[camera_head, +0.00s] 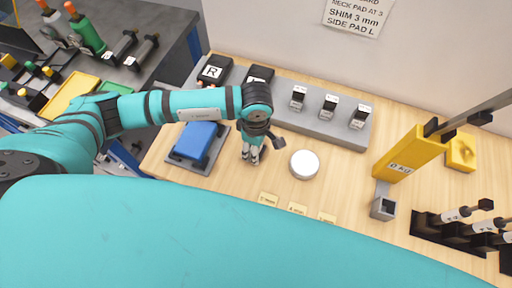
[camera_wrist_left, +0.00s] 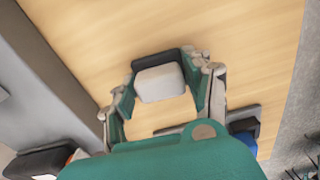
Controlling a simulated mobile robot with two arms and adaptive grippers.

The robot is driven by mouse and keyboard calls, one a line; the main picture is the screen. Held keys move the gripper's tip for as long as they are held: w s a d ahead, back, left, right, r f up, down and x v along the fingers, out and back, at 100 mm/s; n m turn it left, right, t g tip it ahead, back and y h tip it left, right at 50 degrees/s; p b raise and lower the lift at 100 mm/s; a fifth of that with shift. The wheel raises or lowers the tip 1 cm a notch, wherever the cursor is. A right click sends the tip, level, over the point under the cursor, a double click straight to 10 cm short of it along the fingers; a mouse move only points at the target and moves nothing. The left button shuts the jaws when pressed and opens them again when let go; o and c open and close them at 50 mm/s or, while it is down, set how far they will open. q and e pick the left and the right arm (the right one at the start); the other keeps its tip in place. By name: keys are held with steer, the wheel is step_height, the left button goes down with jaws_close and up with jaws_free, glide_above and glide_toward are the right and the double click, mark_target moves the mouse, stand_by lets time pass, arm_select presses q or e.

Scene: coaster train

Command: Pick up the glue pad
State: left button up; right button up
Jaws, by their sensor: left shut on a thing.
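My left gripper (camera_head: 252,157) points down over the wooden table, between the blue block and the white round disc. In the left wrist view its fingers are closed about a small pad (camera_wrist_left: 160,83) with a pale grey face and a black edge. No label is readable on it, so I cannot be sure it is the glue pad. In the head view the fingers mostly hide it. I cannot tell whether it touches the table. My right gripper is out of view.
A blue block (camera_head: 198,139) on a dark tray lies left of the gripper, the white disc (camera_head: 304,165) to the right. A grey rack (camera_head: 282,112) with labelled black pieces stands behind. A yellow gauge (camera_head: 408,155) stands at right.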

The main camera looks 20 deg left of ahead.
arm_select(q)
steer(key=shift+r, duration=0.15)
steer(key=shift+r+b, duration=0.6)
steer(key=shift+s+d+r+b, duration=0.1)
steer(key=shift+s+r+b, duration=0.05)
steer(key=shift+r+b, duration=0.25)
steer(key=shift+s+d+r+b, duration=0.15)
steer(key=shift+r+b, duration=0.1)
steer(key=shift+r, duration=0.25)
steer(key=s+d+b, duration=0.1)
steer(key=s, duration=0.3)
steer(key=s+d+r+b, duration=0.1)
steer(key=s+b, duration=0.1)
steer(key=s, duration=0.3)
steer(key=s+d+b, duration=0.1)
steer(key=s, duration=0.4)
steer(key=shift+d+r+b, duration=0.25)
steer(key=shift+d+b, duration=0.05)
steer(key=shift+b, duration=0.05)
steer(key=shift+s+r, duration=0.15)
steer(key=shift+s, duration=0.3)
